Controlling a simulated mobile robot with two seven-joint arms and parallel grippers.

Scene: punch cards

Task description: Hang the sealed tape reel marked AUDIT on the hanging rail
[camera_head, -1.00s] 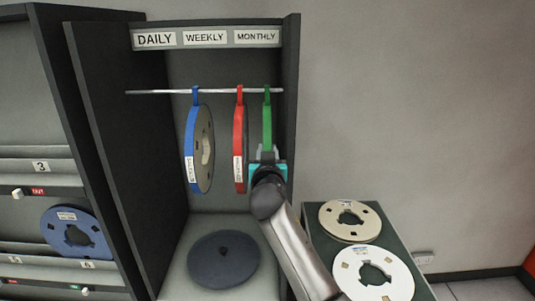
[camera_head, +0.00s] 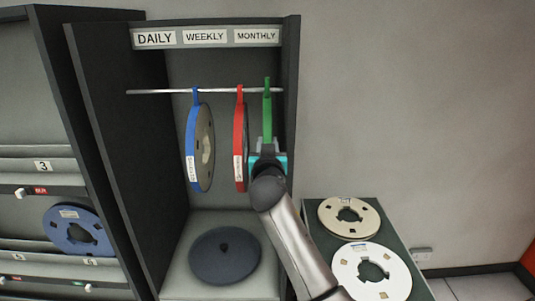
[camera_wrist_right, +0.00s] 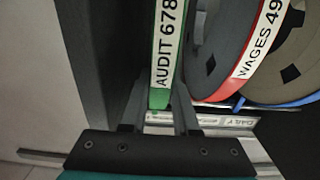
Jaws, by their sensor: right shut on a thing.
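The green-edged tape reel (camera_head: 267,118) hangs edge-on under the MONTHLY label, with its hook top a little above the rail's line. Its label reads AUDIT 678 in the right wrist view (camera_wrist_right: 167,45). My right gripper (camera_head: 267,152) is shut on the lower part of its green band; the fingers also show in the wrist view (camera_wrist_right: 159,112). I cannot tell whether the hook is around the hanging rail (camera_head: 155,91) or in front of it. My left gripper is not in view.
A blue reel (camera_head: 192,150) and a red reel (camera_head: 239,150), marked WAGES, hang on the rail to the left. A dark disc (camera_head: 225,256) lies on the cabinet floor. The cabinet's right wall (camera_head: 291,60) is close. Reels (camera_head: 350,217) lie on a side table.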

